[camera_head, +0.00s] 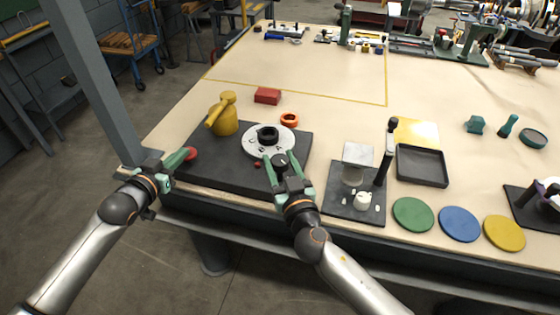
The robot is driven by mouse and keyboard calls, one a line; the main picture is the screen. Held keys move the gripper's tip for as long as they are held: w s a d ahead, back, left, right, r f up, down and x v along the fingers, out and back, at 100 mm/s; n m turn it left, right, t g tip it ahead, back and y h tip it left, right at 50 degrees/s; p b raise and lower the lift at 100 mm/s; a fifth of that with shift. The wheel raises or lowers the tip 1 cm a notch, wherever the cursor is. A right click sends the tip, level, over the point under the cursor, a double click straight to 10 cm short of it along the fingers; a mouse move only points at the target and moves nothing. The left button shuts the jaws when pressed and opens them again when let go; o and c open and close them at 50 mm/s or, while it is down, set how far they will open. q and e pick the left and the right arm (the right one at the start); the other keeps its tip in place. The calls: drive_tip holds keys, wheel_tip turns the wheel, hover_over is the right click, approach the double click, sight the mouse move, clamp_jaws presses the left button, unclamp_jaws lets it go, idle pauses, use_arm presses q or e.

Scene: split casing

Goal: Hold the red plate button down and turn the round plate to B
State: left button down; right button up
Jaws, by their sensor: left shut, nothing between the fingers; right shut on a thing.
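A dark base plate (215,170) lies at the near left of the table. On it is a round light-grey plate (252,143) with letters and a black ring (268,133) in its middle. I cannot read which letter is at the small red mark (257,165) by its near edge. My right gripper (275,160) is shut on the dark knob (281,159) at the plate's near edge. The red button (192,154) is at the base's left end. My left gripper (186,153) is shut and empty, its tips at the button and partly covering it. Whether the button is pressed down cannot be told.
A yellow bulbous object (224,120) stands on the base behind the button. A red block (267,96) and an orange ring (289,119) lie behind the base. A grey fixture (340,205) stands right of my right gripper. A post (90,80) rises at the left corner.

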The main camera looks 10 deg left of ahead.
use_arm(q)
drive_tip(key=shift+f, duration=0.15)
use_arm(e)
clamp_jaws()
drive_tip(key=shift+n+g+y, duration=0.4)
drive_tip(key=shift+n+y, duration=0.1)
drive_tip(key=shift+y, duration=0.2)
drive_tip(key=o, duration=1)
unclamp_jaws()
drive_tip(key=shift+s, duration=0.1)
drive_tip(key=v, duration=1.2)
